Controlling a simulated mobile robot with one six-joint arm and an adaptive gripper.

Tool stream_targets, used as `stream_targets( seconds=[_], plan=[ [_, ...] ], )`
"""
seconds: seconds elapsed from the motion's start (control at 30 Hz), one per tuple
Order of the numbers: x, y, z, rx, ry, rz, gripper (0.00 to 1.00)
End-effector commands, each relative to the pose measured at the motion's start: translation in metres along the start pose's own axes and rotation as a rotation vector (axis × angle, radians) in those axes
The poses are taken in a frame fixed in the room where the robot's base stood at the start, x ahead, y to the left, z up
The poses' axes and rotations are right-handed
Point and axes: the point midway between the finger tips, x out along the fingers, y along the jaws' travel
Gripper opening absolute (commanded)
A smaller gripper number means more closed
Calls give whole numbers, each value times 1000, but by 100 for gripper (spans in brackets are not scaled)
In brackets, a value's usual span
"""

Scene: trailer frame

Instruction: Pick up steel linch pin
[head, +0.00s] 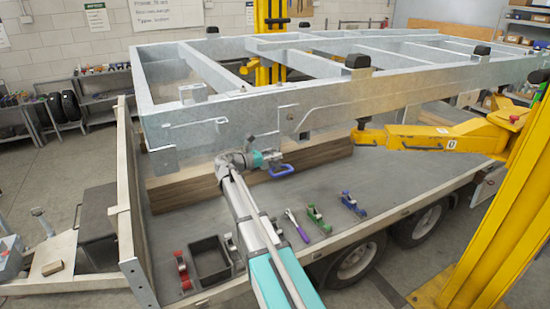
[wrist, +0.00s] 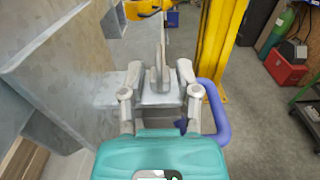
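My gripper (head: 268,158) is raised over the trailer bed, close to the near beam of the galvanized frame (head: 330,99). In the wrist view my gripper (wrist: 159,72) has a grey metal piece (wrist: 160,98) between its fingers, which look closed on it. A blue loop (head: 281,170) sticks out beside the fingers; it also shows in the wrist view (wrist: 222,113) and seems part of the held piece. I cannot tell whether this piece is the linch pin. I cannot make out a separate steel linch pin in either view.
On the bed (head: 340,235) lie a purple-handled wrench (head: 297,226), a green tool (head: 318,219), a blue tool (head: 353,204), a dark tray (head: 210,262) and red items (head: 183,270). A wooden beam (head: 185,191) lies under the frame. A yellow lift arm (head: 430,137) stands right.

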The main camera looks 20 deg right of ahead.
Motion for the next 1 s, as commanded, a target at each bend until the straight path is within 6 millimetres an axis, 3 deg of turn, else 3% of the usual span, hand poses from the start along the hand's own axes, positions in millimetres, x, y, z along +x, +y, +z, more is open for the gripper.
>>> stream_targets(
  seconds=[0.03,0.17,0.67,1.0],
  plan=[
    [0,0,0,0,0,0,23],
    [0,0,0,0,0,0,0],
    [0,0,2,0,0,0,0],
    [0,0,21,0,0,0,0]
  ],
)
